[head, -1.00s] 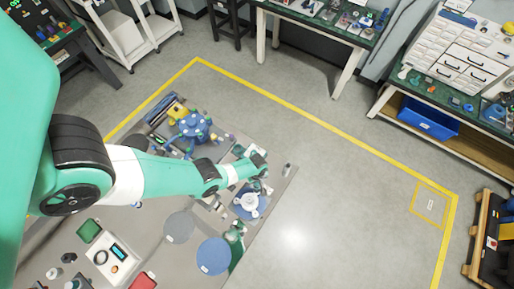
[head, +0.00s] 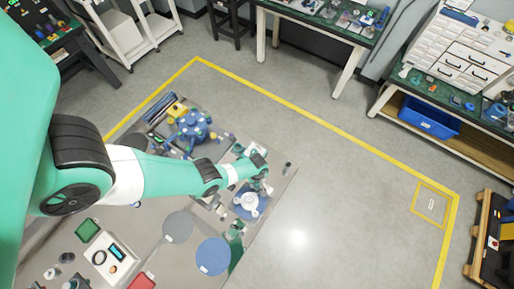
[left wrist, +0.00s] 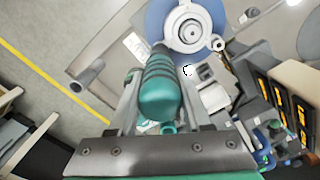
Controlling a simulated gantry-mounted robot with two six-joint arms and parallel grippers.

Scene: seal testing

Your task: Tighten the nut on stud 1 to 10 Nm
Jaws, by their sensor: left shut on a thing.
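My left gripper (left wrist: 160,95) is shut on a tool with a ribbed teal handle (left wrist: 160,88), lying between its two fingers. The tool's head points toward a white-grey round flange (left wrist: 188,30) on a blue disc (left wrist: 152,20). The flange also shows in the head view (head: 247,204), just below my left gripper (head: 263,188). Small light stud or nut shapes (left wrist: 188,70) stand at the flange's rim; I cannot tell which is stud 1. Whether the tool touches a nut is unclear. My right gripper is not in view.
A blue fixture with several knobs (head: 193,127) stands behind my arm. Two round discs, grey (head: 178,227) and blue (head: 213,256), lie in front. Dark boxes with yellow marks (left wrist: 285,95) crowd the wrist view's right side.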

